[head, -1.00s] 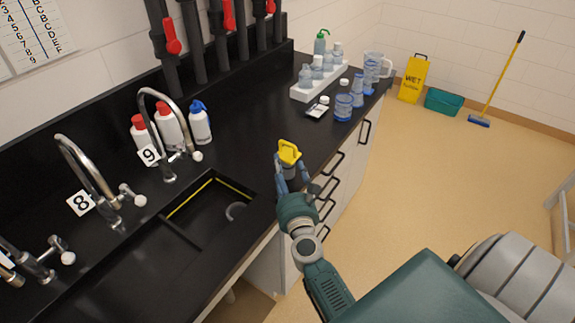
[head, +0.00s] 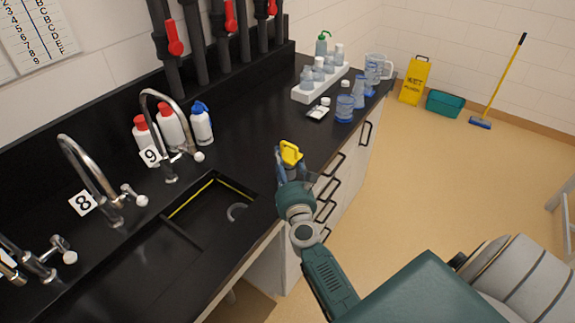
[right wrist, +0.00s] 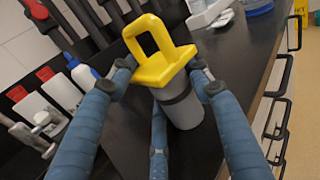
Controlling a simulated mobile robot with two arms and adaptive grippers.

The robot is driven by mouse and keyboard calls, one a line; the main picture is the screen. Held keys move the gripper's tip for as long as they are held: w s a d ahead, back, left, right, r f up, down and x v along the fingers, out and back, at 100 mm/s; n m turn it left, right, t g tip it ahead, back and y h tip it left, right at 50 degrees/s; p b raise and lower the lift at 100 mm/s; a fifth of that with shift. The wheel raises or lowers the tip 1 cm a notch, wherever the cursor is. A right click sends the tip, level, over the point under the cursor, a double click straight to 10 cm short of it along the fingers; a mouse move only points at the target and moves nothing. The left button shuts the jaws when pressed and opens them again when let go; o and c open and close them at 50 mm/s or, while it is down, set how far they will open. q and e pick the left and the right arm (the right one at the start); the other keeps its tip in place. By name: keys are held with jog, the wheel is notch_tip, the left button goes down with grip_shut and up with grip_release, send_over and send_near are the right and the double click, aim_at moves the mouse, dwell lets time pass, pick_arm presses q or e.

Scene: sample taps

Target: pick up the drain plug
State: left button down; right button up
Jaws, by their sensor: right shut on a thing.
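The drain plug (head: 290,153) has a yellow loop handle on a yellow plate above a grey cylinder. It is at the front edge of the black bench, right of the sink basin. In the right wrist view, the plug (right wrist: 163,68) fills the middle. My right gripper (head: 291,168) is shut on it, with blue fingers on both sides of the grey body below the yellow plate. The fingers hide much of the body in the head view. I cannot tell whether its bottom touches the bench. My left gripper is not in view.
The sink basin (head: 207,212) with a yellow line on its wall lies left of the plug. Taps with tags 8 (head: 82,203) and 9 (head: 150,156) stand behind it. Squeeze bottles (head: 171,126), a white bottle rack (head: 320,86) and glassware (head: 345,104) are farther back.

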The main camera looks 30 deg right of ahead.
notch_tip(320, 180, up, 10)
jog(key=p, duration=0.9)
jog(key=shift+s+a+f, duration=0.1)
jog(key=shift+s+f, duration=0.2)
jog(key=shift+s, duration=0.2)
jog(key=s+a+n+t+y+b, duration=0.15)
jog(key=s+a+y+b, duration=0.35)
jog(key=s+a, duration=0.55)
jog(key=s+a+n+y+b, duration=0.25)
jog(key=s+a+b, duration=0.4)
jog(key=s, duration=0.75)
jog(key=m+g+h+p, duration=0.1)
jog(key=m+h+p, duration=0.3)
jog(key=h+p, duration=0.5)
send_over(287, 158)
jog(key=p, duration=0.2)
jog(key=shift+s+a+r+y, duration=0.25)
jog(key=shift+s+r+y, duration=0.15)
jog(key=shift+y, duration=0.65)
jog(key=shift+w+d+g, duration=0.25)
jog(key=shift+w, duration=0.25)
jog(key=shift+w+d+f+h+p, duration=0.15)
jog(key=shift+w+h+p, duration=0.15)
jog(key=shift+w+p, duration=0.15)
jog(key=shift+w+f, duration=0.1)
